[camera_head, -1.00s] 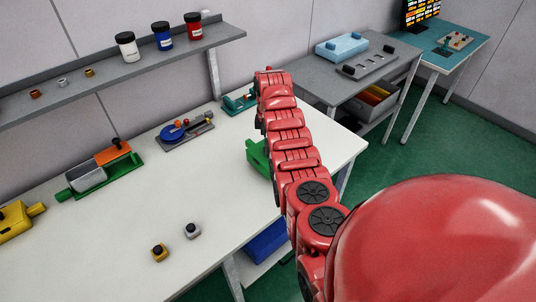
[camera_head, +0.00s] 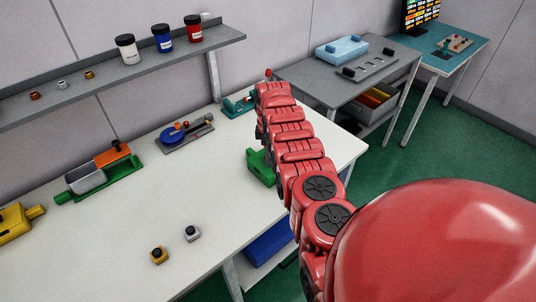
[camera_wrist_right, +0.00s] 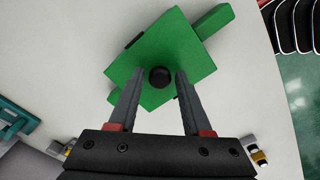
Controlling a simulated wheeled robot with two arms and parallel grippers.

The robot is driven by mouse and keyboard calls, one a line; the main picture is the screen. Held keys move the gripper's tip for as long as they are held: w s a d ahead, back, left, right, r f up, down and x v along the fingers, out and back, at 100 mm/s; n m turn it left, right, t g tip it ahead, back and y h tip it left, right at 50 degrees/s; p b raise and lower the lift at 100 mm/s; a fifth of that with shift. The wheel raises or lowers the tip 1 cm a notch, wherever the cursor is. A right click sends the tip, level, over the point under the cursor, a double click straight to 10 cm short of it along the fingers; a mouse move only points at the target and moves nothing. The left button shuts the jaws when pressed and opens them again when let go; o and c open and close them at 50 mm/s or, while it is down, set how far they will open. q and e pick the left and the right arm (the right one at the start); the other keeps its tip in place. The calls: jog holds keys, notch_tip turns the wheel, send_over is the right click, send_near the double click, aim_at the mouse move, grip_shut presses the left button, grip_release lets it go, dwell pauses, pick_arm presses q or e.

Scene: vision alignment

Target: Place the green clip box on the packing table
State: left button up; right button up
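The green clip box (camera_head: 262,168) sits on the white table (camera_head: 110,235) near its right end, partly hidden behind my right arm in the head view. In the right wrist view the green box (camera_wrist_right: 178,50) lies below my right gripper (camera_wrist_right: 159,74), turned at an angle, with a round black knob (camera_wrist_right: 160,77) on top. The gripper is open, with one finger on each side of the knob and a small gap on both sides. In the head view my right gripper is mostly hidden by the arm. My left gripper is in neither view. I cannot tell which surface is the packing table.
A blue disc fixture (camera_head: 183,134), a grey and orange box in a green holder (camera_head: 105,172) and two small knobbed blocks (camera_head: 158,256) stand on the white table. A shelf (camera_head: 150,68) with jars runs along the wall. A grey table (camera_head: 320,82) bears a light blue box (camera_head: 342,47).

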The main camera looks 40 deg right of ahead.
jog(key=shift+o, duration=0.6)
